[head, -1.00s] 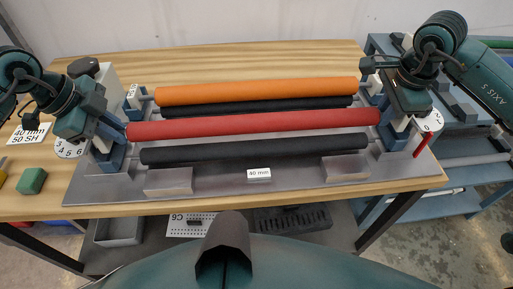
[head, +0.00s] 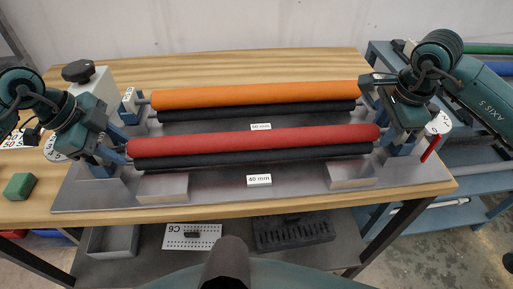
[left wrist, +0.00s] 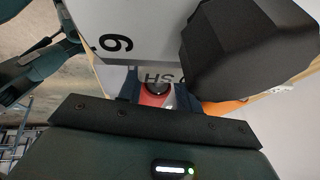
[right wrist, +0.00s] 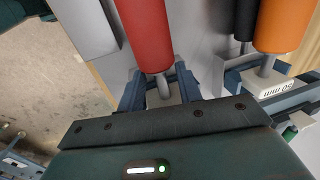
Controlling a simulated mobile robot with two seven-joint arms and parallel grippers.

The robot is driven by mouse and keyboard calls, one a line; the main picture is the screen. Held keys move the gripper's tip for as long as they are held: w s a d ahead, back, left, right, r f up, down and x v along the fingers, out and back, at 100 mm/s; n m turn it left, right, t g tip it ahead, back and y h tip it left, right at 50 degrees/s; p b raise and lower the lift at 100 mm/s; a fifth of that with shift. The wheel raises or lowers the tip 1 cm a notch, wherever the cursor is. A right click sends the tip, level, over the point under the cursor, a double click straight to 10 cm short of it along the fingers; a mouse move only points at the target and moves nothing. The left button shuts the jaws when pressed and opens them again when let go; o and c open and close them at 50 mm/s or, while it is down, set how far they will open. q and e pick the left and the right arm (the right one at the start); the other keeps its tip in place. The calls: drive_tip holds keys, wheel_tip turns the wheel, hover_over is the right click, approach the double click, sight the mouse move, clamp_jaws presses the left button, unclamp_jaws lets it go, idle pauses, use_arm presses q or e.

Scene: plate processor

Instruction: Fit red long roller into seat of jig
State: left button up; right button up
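The red long roller (head: 255,141) lies crosswise above the front black roller (head: 250,157) of the jig (head: 225,188), close over it. I cannot tell whether they touch. My left gripper (head: 117,152) is at the red roller's left end; in the left wrist view the red end (left wrist: 155,88) shows between its fingers. My right gripper (head: 392,138) is at the right end; in the right wrist view its fingers flank the shaft end of the red roller (right wrist: 147,35). Both appear shut on it. The seats under the ends are mostly hidden by the grippers.
An orange roller (head: 255,95) lies over another black roller (head: 250,112) in the back seats. Labels read 40 mm (head: 259,180) in front and 50 mm (head: 261,126) behind. A green block (head: 19,186) is at left; a blue cart (head: 470,150) stands at right.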

drive_tip(key=shift+r, duration=0.1)
use_arm(q)
drive_tip(key=v, duration=1.2)
use_arm(e)
wheel_tip(320, 180, up, 12)
drive_tip(key=s, duration=0.2)
drive_tip(key=shift+s+f, duration=0.2)
use_arm(q)
drive_tip(key=shift+s+d, duration=0.1)
use_arm(e)
drive_tip(key=shift+s, duration=0.1)
